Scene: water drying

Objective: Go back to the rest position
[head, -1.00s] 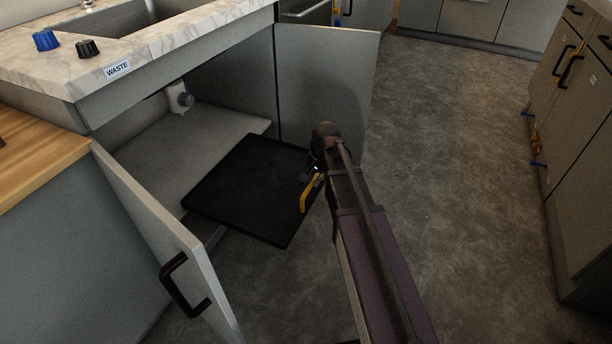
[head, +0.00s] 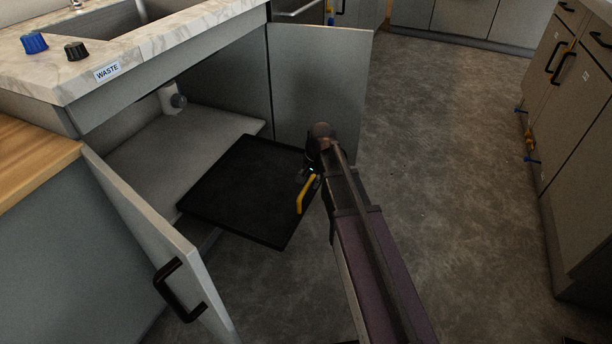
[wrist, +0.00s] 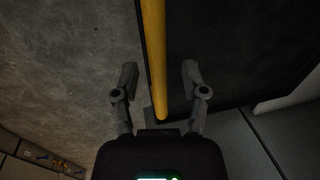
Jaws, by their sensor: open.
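My gripper (wrist: 159,72) is open in the wrist view, with one finger on each side of a yellow bar handle (wrist: 155,50). No contact between fingers and bar is visible. In the head view the handle (head: 305,194) stands at the right edge of a flat black tray (head: 230,190), and my gripper (head: 312,174) is at its upper end, its fingers mostly hidden by my arm. The tray juts out of the open sink cabinet (head: 175,150) over the floor. The tray also fills the upper right of the wrist view (wrist: 220,55).
The cabinet's left door (head: 150,240) stands open with a black handle; its right door (head: 320,90) is open behind my arm. A counter with a WASTE label (head: 107,72) is above. Grey floor (head: 450,180) is clear on the right, up to more cabinets (head: 575,120).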

